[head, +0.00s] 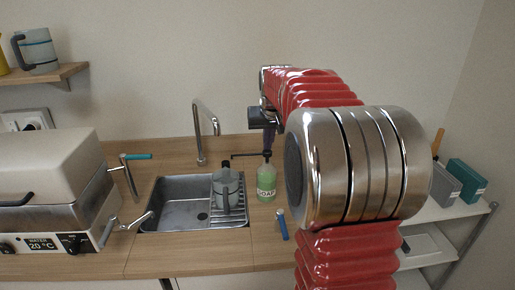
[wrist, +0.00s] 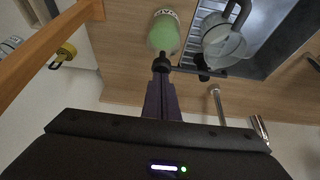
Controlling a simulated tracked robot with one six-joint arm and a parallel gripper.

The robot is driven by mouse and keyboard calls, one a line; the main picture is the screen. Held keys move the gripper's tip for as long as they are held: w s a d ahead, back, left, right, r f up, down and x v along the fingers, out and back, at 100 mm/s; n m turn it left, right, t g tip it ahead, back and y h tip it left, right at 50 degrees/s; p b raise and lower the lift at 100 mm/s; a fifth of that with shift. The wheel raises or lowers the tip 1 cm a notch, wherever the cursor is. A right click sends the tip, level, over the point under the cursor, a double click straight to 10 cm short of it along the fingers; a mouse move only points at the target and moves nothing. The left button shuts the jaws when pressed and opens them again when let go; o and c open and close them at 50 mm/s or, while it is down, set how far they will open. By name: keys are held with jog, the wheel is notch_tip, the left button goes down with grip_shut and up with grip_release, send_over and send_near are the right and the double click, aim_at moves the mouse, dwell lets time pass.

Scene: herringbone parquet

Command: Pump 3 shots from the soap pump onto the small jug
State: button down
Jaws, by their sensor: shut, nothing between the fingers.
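The soap pump (head: 266,182) is a clear bottle of green soap with a black pump head, upright on the counter just right of the sink. It also shows in the wrist view (wrist: 164,34). Its black spout points left, over the small jug. The small jug (head: 228,190) is grey with a dark top part and stands on the ribbed rack in the sink; it also shows in the wrist view (wrist: 224,42). My gripper (head: 268,149) is shut and empty, its dark purple fingers (wrist: 161,78) pointing down right above the pump head. I cannot tell if the fingertips touch it.
The metal sink (head: 176,208) with a tall faucet (head: 197,135) lies left of the pump. A blue-handled tool (head: 281,224) lies on the counter in front. A white machine (head: 50,190) stands at left. Another jug (head: 38,52) sits on the wall shelf.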

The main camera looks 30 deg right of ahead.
jog(key=shift+r, duration=1.35)
dwell(0.4)
